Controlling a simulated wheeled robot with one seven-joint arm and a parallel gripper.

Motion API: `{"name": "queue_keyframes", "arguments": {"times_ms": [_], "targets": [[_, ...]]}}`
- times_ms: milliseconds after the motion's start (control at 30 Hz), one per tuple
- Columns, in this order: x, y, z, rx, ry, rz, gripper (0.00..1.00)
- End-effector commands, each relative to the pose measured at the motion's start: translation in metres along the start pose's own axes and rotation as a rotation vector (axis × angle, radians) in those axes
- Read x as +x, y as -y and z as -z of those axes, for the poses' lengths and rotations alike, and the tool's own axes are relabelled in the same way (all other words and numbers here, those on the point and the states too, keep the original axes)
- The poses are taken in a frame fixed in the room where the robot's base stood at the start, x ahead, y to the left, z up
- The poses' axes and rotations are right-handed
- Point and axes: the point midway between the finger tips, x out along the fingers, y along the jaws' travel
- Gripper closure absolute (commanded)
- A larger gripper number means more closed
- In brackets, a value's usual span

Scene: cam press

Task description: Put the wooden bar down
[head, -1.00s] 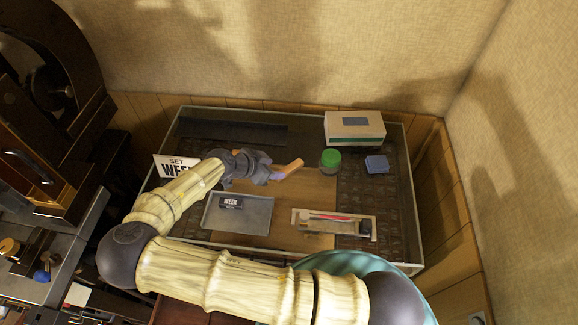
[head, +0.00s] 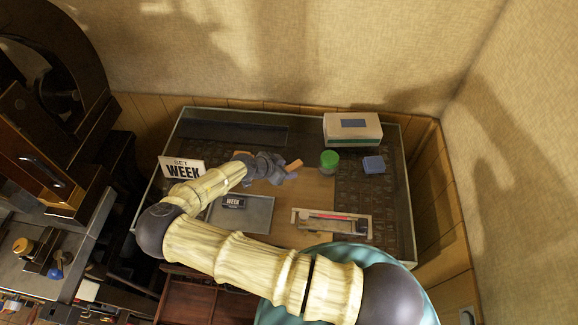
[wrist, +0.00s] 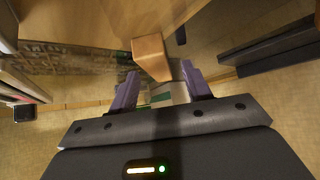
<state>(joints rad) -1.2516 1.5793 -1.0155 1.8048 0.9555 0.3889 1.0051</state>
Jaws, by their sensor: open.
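The wooden bar (head: 294,165) is a light orange-brown block at the back of the glass-topped table, just beyond my gripper (head: 286,176) in the head view. In the wrist view the bar (wrist: 150,55) lies ahead of my gripper (wrist: 160,72), around the tip of the left purple finger. The two fingers stand apart, with no bar clamped between them. Part of the bar is hidden behind the gripper in the head view. I cannot tell whether a finger still touches it.
A green-lidded jar (head: 329,161), a blue block (head: 374,164) and a white box (head: 352,129) stand to the right. Bare board lies between.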

Motion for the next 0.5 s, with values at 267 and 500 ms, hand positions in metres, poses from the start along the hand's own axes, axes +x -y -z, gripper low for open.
{"name": "queue_keyframes", "arguments": {"times_ms": [267,500], "targets": [[0.0064,0.0005,-0.0009,-0.001,0.001,0.002,0.51],[0.0061,0.0004,-0.0007,0.0,0.001,0.002,0.51]]}}
